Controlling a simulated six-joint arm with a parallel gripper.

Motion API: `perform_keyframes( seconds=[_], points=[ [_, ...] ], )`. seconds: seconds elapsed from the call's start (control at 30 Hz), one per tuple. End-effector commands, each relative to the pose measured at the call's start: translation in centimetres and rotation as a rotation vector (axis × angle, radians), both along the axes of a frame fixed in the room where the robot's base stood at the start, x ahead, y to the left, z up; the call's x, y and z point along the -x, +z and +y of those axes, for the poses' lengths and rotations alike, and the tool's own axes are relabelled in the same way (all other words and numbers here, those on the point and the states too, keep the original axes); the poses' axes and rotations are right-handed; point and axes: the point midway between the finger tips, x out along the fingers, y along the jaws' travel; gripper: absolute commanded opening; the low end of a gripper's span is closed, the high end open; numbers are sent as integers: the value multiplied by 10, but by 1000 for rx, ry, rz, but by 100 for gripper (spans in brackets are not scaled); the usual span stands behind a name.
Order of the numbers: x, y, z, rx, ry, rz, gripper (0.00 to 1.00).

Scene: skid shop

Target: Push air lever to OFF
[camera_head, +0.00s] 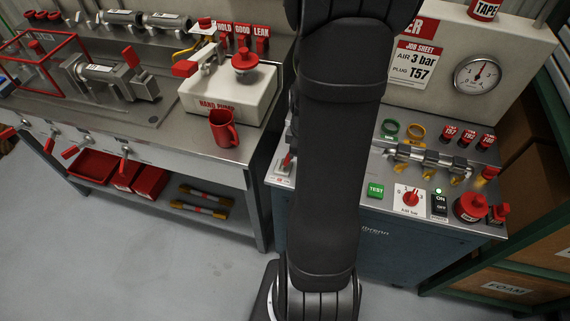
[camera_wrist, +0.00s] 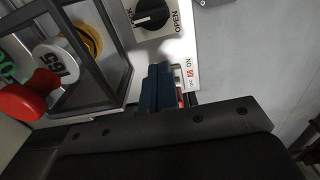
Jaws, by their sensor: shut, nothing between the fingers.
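The air lever (camera_head: 287,160) is a small red handle at the left front corner of the bench panel, left of my arm in the head view. Its small white plate (camera_head: 282,170) is too small to read there. In the wrist view a white plate (camera_wrist: 190,76) reads ON, and a bit of red, likely the lever, shows beside my fingers. My gripper (camera_wrist: 160,77) is shut and empty, its dark blue fingers together next to that plate. Whether they touch the lever I cannot tell. The gripper is hidden behind my arm in the head view.
A black LOCK/OPEN knob (camera_wrist: 151,14) and a dark frame (camera_wrist: 122,70) are close to the fingers. The panel also carries a green TEST button (camera_head: 375,190), a red dial (camera_head: 411,198) and an ON/OFF switch (camera_head: 439,205). A red mug (camera_head: 223,128) stands on the left bench.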

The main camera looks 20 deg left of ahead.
Motion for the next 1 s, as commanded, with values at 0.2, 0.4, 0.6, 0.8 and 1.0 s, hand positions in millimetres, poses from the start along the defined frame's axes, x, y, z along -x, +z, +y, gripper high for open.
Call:
perform_keyframes(
  seconds=[0.2,0.4,0.6,0.8,1.0],
  points=[
    [0,0,0,0,0,0,0],
    [0,0,0,0,0,0,0],
    [0,0,4,0,1,0,0],
    [0,0,11,0,1,1,0],
    [0,0,19,0,2,0,0]
  ],
)
